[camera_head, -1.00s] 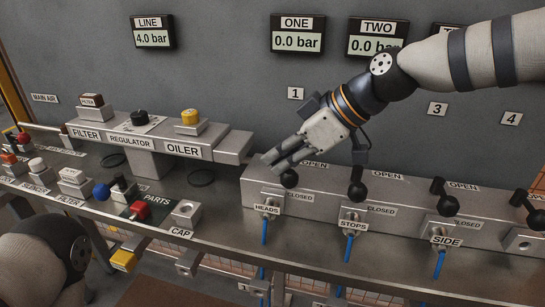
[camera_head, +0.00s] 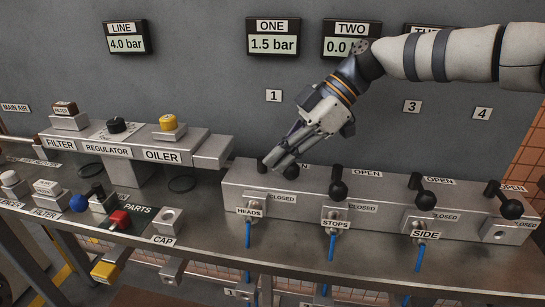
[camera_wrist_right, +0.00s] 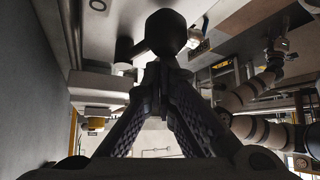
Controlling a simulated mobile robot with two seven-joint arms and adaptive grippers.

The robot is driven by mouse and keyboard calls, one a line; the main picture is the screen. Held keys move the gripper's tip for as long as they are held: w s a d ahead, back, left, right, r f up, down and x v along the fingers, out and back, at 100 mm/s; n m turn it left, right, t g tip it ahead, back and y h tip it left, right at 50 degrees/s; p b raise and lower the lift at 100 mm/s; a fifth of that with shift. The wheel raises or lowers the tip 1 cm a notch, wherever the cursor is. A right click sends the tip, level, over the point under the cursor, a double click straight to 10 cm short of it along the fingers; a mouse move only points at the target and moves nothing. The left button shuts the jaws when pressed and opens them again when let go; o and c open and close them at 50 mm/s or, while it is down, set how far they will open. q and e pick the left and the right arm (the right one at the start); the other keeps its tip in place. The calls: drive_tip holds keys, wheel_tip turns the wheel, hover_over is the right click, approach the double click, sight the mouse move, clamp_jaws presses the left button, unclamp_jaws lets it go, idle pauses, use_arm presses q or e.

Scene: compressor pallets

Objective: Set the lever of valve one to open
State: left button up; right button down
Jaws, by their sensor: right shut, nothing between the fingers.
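The valve one lever, a black arm with a ball knob (camera_head: 292,171), sits on the grey manifold (camera_head: 229,184) above the HEADS label. Its knob now lies to the right of its pivot, and my fingers partly cover it. The gauge ONE (camera_head: 273,43) reads 1.5 bar. My right gripper (camera_head: 270,162) is shut with nothing in it, its fingertips between the pivot and the knob in the picture. In the right wrist view the closed fingertips (camera_wrist_right: 159,72) are just below a black ball knob (camera_wrist_right: 166,32); contact is unclear.
The valve two lever (camera_head: 338,191) and the levers further right point toward the front, at CLOSED. The filter, regulator and oiler block (camera_head: 210,152) stands to the left. Blue hoses (camera_head: 248,235) hang in front.

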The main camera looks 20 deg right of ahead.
drive_tip(key=shift+w+d+f, duration=0.15)
drive_tip(key=shift+w+d, duration=0.1)
drive_tip(key=shift+d, duration=0.15)
idle(0.5)
